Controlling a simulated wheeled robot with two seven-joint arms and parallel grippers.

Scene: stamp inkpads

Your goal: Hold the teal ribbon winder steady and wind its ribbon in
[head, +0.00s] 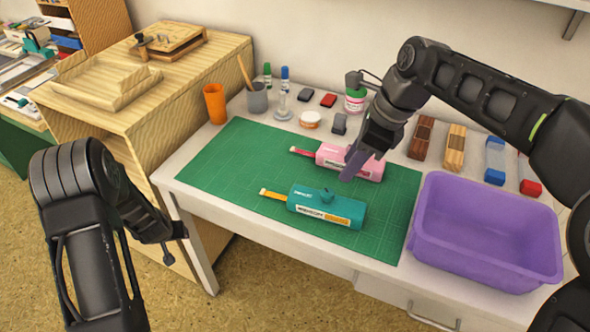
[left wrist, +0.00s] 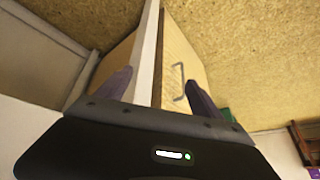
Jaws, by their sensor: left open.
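The teal ribbon winder (head: 345,207) lies on the green cutting mat (head: 225,165), with a small teal crank on top. A short yellow-orange ribbon (head: 273,194) sticks out of its left end. My right gripper (head: 352,169) hangs above the mat, behind the teal winder and in front of a pink winder (head: 371,168), which it partly covers; whether its jaws are open is unclear. My left gripper is left of the table, away from the winder; in the left wrist view its fingers (left wrist: 160,84) stand apart with nothing between them.
A purple bin (head: 485,262) stands right of the mat. An orange cup (head: 214,103), a grey pen cup (head: 257,98), markers, stamps and inkpads line the table's back. A wooden cabinet (head: 175,85) is at left. The mat's left part is clear.

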